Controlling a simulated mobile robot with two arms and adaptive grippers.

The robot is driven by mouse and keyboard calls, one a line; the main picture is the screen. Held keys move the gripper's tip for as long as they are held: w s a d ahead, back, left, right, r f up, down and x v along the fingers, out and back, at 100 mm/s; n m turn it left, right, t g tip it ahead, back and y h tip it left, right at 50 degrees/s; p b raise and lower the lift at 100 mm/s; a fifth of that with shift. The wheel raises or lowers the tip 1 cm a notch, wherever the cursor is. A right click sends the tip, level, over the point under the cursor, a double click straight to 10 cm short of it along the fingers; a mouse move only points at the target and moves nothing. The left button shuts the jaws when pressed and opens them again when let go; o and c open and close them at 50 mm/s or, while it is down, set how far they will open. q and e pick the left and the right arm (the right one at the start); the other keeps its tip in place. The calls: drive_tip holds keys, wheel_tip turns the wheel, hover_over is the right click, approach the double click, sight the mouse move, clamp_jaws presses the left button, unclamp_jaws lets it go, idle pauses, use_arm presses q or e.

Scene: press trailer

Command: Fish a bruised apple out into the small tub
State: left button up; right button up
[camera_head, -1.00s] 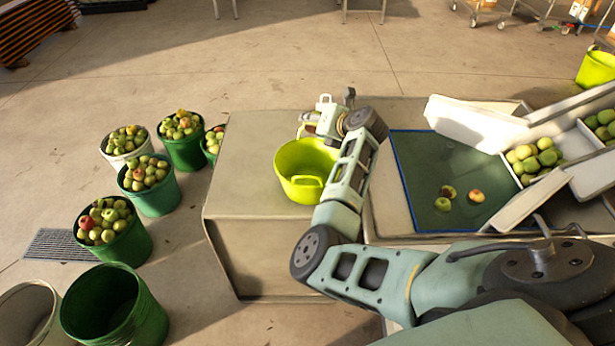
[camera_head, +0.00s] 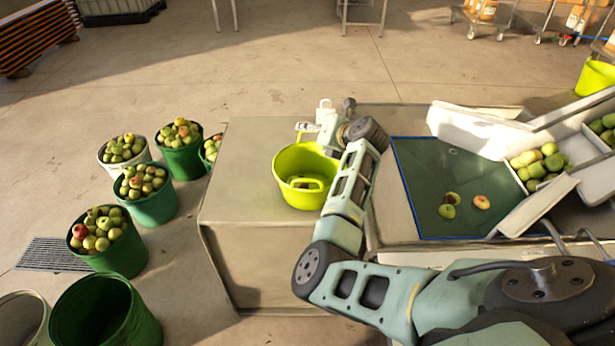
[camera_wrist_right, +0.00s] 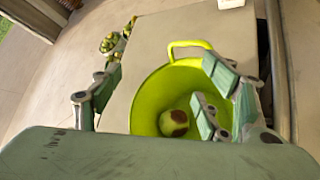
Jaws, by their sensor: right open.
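The small tub (camera_head: 283,184) is lime green with a handle and stands on a box-like beige surface, left of the sorting tray. In the right wrist view the tub (camera_wrist_right: 146,105) holds a green apple with a dark brown bruise (camera_wrist_right: 174,122). My right gripper (camera_head: 315,118) is at the tub's far side in the head view. The wrist view shows my right gripper (camera_wrist_right: 158,80) open, its fingers apart above the tub, with the apple apart from them. Three apples (camera_head: 481,202) lie on the green tray floor (camera_head: 425,170); one shows a dark patch. My left gripper is not visible.
Several buckets of apples (camera_head: 148,205) stand on the floor at left, with an empty green bucket (camera_head: 105,312) nearest. White chute walls (camera_head: 465,130) and bins of green apples (camera_head: 538,162) are at right. The beige surface (camera_head: 245,160) left of the tub is clear.

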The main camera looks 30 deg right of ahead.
drive_tip(key=shift+s, duration=0.1)
drive_tip(key=v, duration=1.2)
